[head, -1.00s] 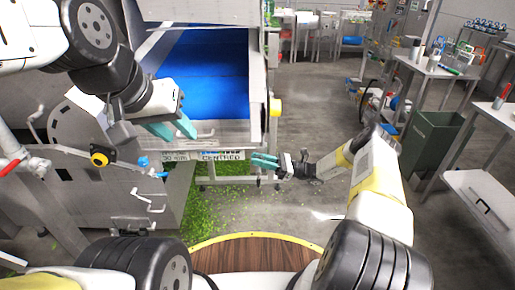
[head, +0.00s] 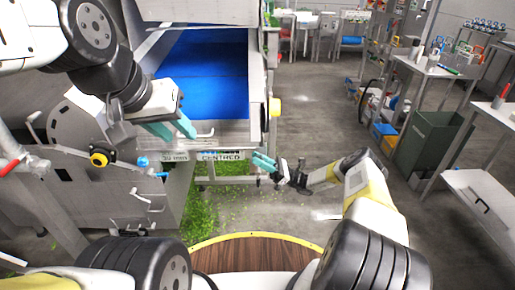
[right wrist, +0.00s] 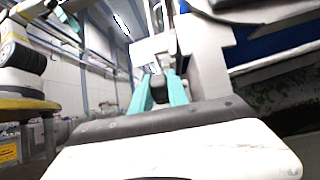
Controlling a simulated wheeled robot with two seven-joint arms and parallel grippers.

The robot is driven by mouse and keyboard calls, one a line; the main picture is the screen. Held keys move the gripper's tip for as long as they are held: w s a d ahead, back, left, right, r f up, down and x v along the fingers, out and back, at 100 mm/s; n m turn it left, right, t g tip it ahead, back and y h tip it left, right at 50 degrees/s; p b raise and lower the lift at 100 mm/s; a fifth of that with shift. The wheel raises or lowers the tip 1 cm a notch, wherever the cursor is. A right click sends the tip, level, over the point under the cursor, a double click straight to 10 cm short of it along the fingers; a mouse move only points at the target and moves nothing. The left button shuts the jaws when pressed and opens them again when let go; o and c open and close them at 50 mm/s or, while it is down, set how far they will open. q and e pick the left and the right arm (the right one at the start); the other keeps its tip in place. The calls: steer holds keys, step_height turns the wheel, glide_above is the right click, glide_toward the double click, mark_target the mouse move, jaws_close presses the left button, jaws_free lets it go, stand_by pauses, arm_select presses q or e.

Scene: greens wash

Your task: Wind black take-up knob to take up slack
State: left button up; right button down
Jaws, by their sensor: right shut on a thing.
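The black take-up knob (right wrist: 158,88) shows in the right wrist view as a small dark block between the teal fingers of my right gripper (right wrist: 160,92). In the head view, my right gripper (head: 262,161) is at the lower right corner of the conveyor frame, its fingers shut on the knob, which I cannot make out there. My left gripper (head: 181,135) hangs above the conveyor's near end, teal fingers apart and empty. The blue belt (head: 205,80) lies beyond it. I cannot tell how much slack the belt has.
A black and yellow knob (head: 100,157) is on the steel machine at left. Green scraps (head: 203,213) litter the floor below. A green bin (head: 425,140) and tables stand right. The middle floor is clear.

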steer(key=c, duration=1.3)
jaws_free()
steer(key=shift+v, duration=3.95)
